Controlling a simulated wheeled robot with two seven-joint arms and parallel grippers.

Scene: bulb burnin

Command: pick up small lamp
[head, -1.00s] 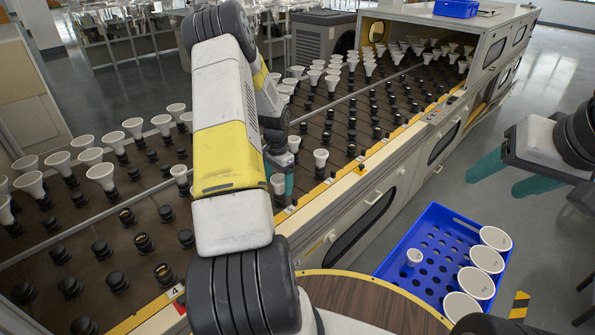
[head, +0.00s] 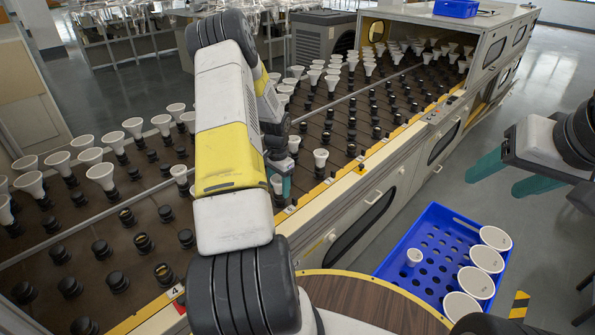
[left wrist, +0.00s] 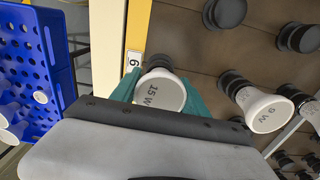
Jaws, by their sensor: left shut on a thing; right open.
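A white lamp marked 15 W (left wrist: 160,92) stands at the front edge of the burn-in board, beside a label reading 6 or 9. My left gripper (left wrist: 158,84) has its teal fingers shut on this lamp, one on each side. In the head view the lamp (head: 277,183) is partly hidden by my left arm and the teal fingers. A smaller lamp marked 9 W (left wrist: 264,110) sits in a black socket to its right in the left wrist view. My right gripper (head: 502,176) is open and empty over the floor at the right.
A blue crate (head: 384,262) with round holes holds a small lamp (head: 413,257) and several large lamps (head: 486,259). A round wooden table (head: 365,300) is in front. Rows of black sockets (head: 143,243) and upright lamps fill the board around the left gripper.

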